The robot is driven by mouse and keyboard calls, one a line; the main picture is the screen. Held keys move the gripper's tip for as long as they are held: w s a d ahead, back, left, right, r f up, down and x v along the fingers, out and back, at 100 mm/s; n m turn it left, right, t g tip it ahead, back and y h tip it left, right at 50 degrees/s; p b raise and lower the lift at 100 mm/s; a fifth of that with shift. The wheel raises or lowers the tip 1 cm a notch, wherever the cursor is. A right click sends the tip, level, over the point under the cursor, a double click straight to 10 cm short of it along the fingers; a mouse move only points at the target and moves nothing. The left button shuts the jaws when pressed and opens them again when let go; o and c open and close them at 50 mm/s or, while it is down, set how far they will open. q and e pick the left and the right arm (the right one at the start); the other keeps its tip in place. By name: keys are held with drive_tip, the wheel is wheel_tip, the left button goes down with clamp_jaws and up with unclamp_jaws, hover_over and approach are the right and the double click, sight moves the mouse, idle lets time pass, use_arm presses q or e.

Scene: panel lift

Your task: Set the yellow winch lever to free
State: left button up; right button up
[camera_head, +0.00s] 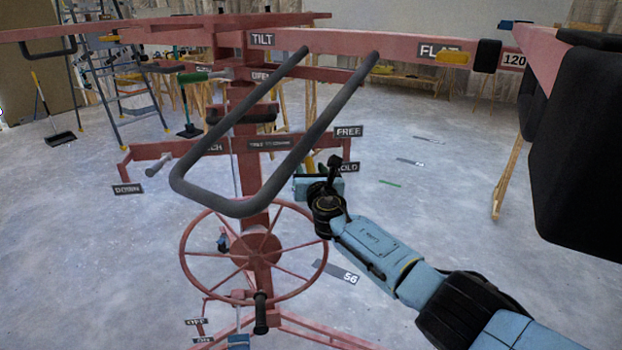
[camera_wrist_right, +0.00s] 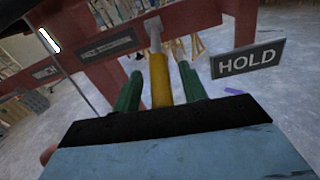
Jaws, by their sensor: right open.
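The yellow winch lever (camera_wrist_right: 159,78) stands between the two green fingers of my right gripper (camera_wrist_right: 160,70) in the right wrist view. The fingers are open, one on each side of it, with gaps visible. The lever's grey upper end meets the red frame. The HOLD label (camera_wrist_right: 248,60) is just right of the lever. In the head view my right gripper (camera_head: 318,184) is beside the red post, near the HOLD label (camera_head: 347,168) and below the FREE label (camera_head: 348,131). A bit of the lever (camera_head: 309,162) shows there, mostly hidden. My left gripper is not in view.
A grey bent handle bar (camera_head: 335,110) slants in front of the post. A large red handwheel (camera_head: 262,250) is lower left of my right gripper. Red beams (camera_head: 400,45) cross above. The floor right of the post is mostly open.

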drive_tip(key=shift+w, duration=0.15)
drive_tip(key=c, duration=0.8)
clamp_jaws()
